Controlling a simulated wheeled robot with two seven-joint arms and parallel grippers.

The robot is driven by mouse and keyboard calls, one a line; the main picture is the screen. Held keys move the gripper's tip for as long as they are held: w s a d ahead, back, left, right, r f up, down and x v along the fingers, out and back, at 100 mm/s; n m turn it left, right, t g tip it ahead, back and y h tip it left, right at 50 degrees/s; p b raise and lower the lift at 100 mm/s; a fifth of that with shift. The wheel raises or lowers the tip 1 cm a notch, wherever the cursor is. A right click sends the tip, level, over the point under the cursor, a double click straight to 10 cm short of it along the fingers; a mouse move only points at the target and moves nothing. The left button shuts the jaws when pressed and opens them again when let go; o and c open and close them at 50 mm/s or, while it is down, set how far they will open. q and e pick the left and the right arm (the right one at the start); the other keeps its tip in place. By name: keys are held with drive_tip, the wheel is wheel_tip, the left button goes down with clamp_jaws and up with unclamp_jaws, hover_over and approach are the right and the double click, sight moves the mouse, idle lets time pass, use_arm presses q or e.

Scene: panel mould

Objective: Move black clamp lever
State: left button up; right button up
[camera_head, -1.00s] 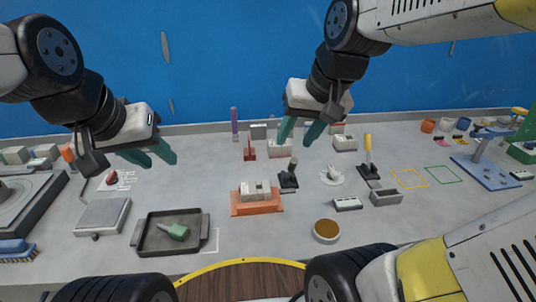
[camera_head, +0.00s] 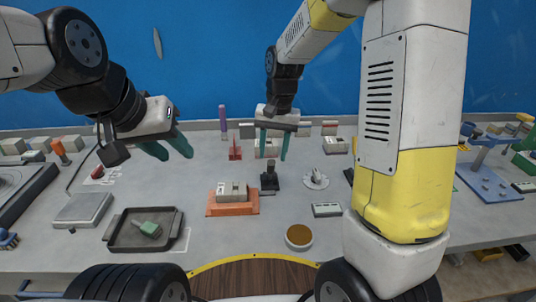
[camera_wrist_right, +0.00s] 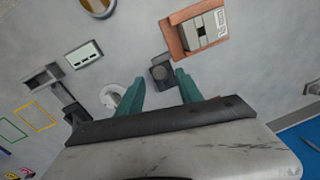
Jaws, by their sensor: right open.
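The black clamp lever (camera_head: 269,183) stands upright on its dark base near the middle of the table, just behind and right of the orange block. In the right wrist view the lever (camera_wrist_right: 161,72) is seen from above, just beyond and between the fingertips. My right gripper (camera_head: 274,157) is open and empty. It hangs with its fingers pointing down, above and slightly behind the lever; its two green fingers also show in the right wrist view (camera_wrist_right: 159,79). My left gripper (camera_head: 177,156) is over the left part of the table, fingers apart and empty.
An orange block (camera_head: 232,209) with a pale top is left of the lever; a white round fixture (camera_head: 316,180) is right of it. A dark tray (camera_head: 120,240) with a green piece and an amber dish (camera_head: 299,236) are nearer. My right arm hides part of the right side.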

sight(271, 171)
drive_tip(key=f, duration=0.5)
drive_tip(key=shift+a, duration=0.25)
clamp_jaws()
idle(1.2)
